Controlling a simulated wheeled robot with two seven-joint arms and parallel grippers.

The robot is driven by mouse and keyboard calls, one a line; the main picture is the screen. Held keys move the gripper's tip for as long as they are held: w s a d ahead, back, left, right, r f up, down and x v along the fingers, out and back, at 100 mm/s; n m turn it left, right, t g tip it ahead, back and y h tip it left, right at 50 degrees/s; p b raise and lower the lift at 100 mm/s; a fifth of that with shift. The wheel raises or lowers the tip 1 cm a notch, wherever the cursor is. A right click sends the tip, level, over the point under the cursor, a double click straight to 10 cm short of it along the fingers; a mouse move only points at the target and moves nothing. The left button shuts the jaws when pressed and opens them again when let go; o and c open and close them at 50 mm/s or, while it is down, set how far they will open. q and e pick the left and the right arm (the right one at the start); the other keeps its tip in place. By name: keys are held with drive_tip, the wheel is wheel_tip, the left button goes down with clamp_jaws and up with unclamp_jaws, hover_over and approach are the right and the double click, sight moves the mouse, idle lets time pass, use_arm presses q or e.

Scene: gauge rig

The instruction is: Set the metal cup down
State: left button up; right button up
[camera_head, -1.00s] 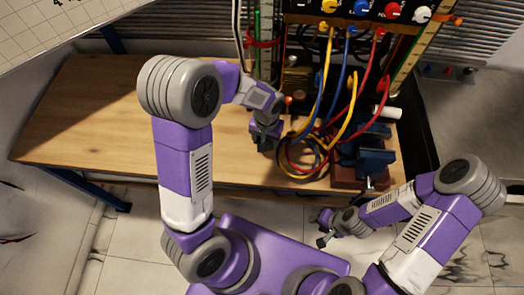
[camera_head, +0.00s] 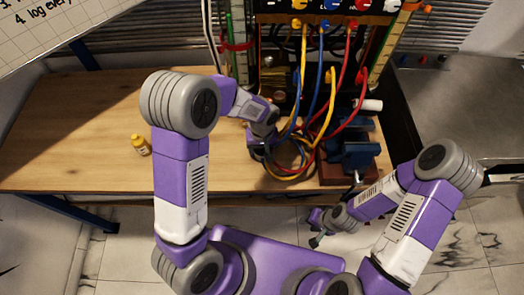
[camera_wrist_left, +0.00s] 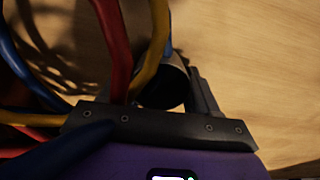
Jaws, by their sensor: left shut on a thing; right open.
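The metal cup (camera_wrist_left: 168,82) shows in the left wrist view as a dark round body between my left gripper's fingers, partly covered by yellow and blue cables. My left gripper (camera_wrist_left: 165,88) is shut on it. In the head view my left gripper (camera_head: 258,150) is low over the wooden bench (camera_head: 70,125), at the left edge of the cable bundle. The cup cannot be made out there. Whether it touches the bench is unclear. My right gripper (camera_head: 318,228) is open and empty, in front of the bench and below its top.
Looped yellow, blue and red cables (camera_head: 328,118) hang from the gauge panel (camera_head: 340,22) and crowd my left gripper. A blue vise (camera_head: 352,150) stands to their right.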

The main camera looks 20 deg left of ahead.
use_arm(q)
drive_tip(key=shift+f, duration=0.25)
drive_tip(key=shift+f, duration=0.1)
drive_tip(key=shift+f, duration=0.15)
drive_tip(key=o, duration=1.1)
drive_tip(key=shift+r, duration=0.2)
